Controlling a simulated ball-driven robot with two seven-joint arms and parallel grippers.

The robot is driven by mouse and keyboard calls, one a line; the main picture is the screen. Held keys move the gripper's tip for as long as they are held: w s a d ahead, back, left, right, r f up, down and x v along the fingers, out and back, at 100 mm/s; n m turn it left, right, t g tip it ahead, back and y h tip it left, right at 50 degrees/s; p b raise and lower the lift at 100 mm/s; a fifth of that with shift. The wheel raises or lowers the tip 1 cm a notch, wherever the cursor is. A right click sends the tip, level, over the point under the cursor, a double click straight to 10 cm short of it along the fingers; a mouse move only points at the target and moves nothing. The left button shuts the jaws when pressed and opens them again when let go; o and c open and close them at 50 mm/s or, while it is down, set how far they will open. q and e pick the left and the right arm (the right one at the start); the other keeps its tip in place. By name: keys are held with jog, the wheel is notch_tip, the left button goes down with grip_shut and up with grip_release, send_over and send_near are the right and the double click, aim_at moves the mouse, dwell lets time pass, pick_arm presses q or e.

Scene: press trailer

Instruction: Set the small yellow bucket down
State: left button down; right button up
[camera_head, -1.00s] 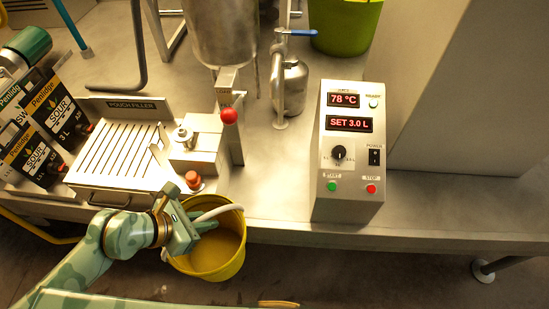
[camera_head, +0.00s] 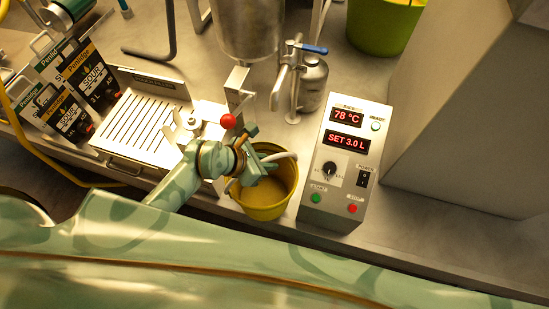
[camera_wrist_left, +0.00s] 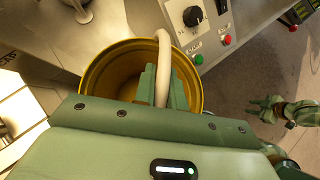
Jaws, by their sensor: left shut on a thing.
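The small yellow bucket (camera_head: 270,211) is between the pouch filler and the control box, at the bench's front edge. It is roughly upright and holds yellowish contents. My left gripper (camera_head: 262,170) is shut on the bucket's pale curved handle (camera_head: 282,156). The wrist view shows the bucket (camera_wrist_left: 98,75) beyond the gripper (camera_wrist_left: 163,90), with the handle (camera_wrist_left: 162,50) rising between the fingers. I cannot tell whether the bucket's base touches the bench. My right gripper (camera_wrist_left: 262,108) shows small at the right of the wrist view, its fingers apart and empty.
The control box (camera_head: 343,165) stands close to the bucket's right. The pouch filler tray (camera_head: 140,125) and a red-knobbed lever (camera_head: 228,121) are to the left. A steel vessel (camera_head: 312,85) and a green bucket (camera_head: 380,30) stand behind. Bare bench (camera_head: 395,225) lies right of the box.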

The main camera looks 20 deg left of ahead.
pick_arm(q)
jog(key=w, duration=0.6)
notch_tip(320, 180, down, 7)
jog(key=b, duration=0.1)
jog(key=shift+s, duration=0.15)
jog(key=c, duration=1.5)
grip_release()
jog(key=shift+r, duration=0.1)
pick_arm(e)
jog(key=shift+w+d+f, duration=0.15)
jog(key=shift+d+f, duration=0.1)
jog(key=shift+f, duration=0.2)
pick_arm(q)
jog(key=shift+o, duration=0.2)
